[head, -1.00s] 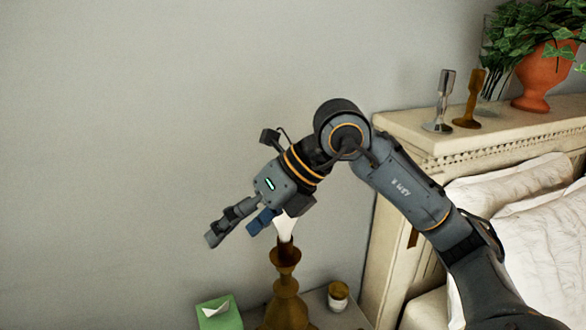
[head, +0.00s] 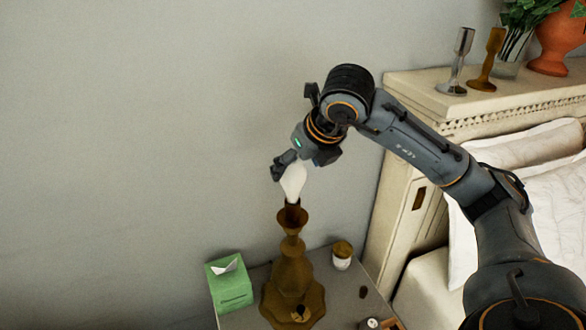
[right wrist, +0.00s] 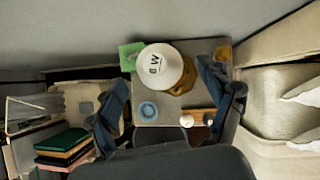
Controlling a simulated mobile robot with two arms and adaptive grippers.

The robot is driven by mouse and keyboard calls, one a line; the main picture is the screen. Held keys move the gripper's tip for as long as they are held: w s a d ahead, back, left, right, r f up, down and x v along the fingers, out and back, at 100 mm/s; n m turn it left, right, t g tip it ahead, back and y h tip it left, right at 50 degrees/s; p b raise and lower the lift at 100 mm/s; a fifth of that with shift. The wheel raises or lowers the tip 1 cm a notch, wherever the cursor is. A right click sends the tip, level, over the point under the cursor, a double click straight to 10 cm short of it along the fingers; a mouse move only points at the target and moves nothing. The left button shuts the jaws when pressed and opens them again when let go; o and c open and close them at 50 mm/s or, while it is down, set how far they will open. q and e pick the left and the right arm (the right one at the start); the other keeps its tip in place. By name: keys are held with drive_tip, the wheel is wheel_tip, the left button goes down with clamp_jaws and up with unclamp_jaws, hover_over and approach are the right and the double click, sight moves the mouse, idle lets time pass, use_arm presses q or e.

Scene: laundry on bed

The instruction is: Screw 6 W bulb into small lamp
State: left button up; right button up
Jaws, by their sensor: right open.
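A white bulb (head: 293,183) stands upright in the top of the brass lamp (head: 292,258) on the nightstand. In the right wrist view the bulb (right wrist: 160,68) is seen from above, with a "W" on its top; the digit is hard to read. The lamp shows partly behind it. My right gripper (head: 287,168) is just above the bulb's upper end. In the right wrist view its two fingers (right wrist: 163,95) are spread wide, with the bulb between and slightly beyond them, and a gap on both sides. The bulb's lower end is hidden inside the lamp's cup. My left gripper is out of view.
A green tissue box (head: 231,284) and a small jar (head: 342,254) flank the lamp on the nightstand (head: 340,290). A blue round dish (right wrist: 148,110) shows in the right wrist view. Two candlesticks (head: 488,60) stand on the headboard beside the bed, at the right.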

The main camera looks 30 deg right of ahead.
drive_tip(key=shift+p+x, duration=0.35)
drive_tip(key=shift+x, duration=1.65)
drive_tip(key=shift+c, duration=0.2)
drive_tip(key=c, duration=1.2)
drive_tip(key=shift+a+m+h, duration=0.15)
drive_tip(key=shift+m+h, duration=0.45)
drive_tip(key=shift+m, duration=0.4)
drive_tip(key=shift+m+h, duration=0.4)
drive_tip(key=shift+m, duration=0.4)
